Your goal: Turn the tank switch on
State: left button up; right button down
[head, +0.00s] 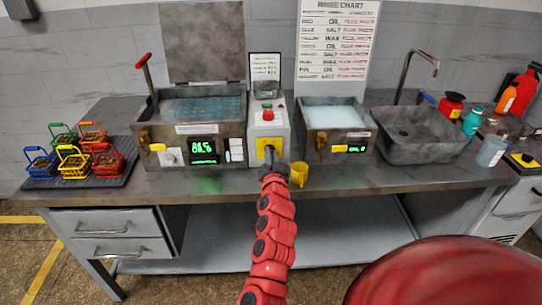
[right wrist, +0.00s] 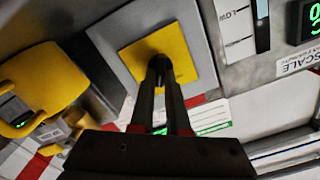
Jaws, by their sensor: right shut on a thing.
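The switch is a yellow plate (head: 263,148) with a dark knob, on the front of the grey control box (head: 268,120) between two tanks. In the right wrist view the yellow plate (right wrist: 185,42) fills the upper middle and the dark knob (right wrist: 159,62) stands out from it. My right gripper (head: 271,166) is in front of the plate; in the right wrist view its fingers (right wrist: 161,78) are closed together on the knob. The fingers hide much of the knob, and its on or off position cannot be told. My left gripper is not in view.
The left tank (head: 165,135) has a raised lid and a lit green display. The right tank (head: 322,143) holds pale liquid. A yellow cup (head: 299,174) is beside my right gripper. A sink (head: 415,150) is at right; a tray (head: 60,184) of coloured baskets is at left.

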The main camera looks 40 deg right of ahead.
jog(key=c, duration=0.9)
grip_release()
jog(key=shift+s+a, duration=0.35)
jog(key=shift+s, duration=0.2)
jog(key=p+v, duration=0.2)
jog(key=v, duration=1.4)
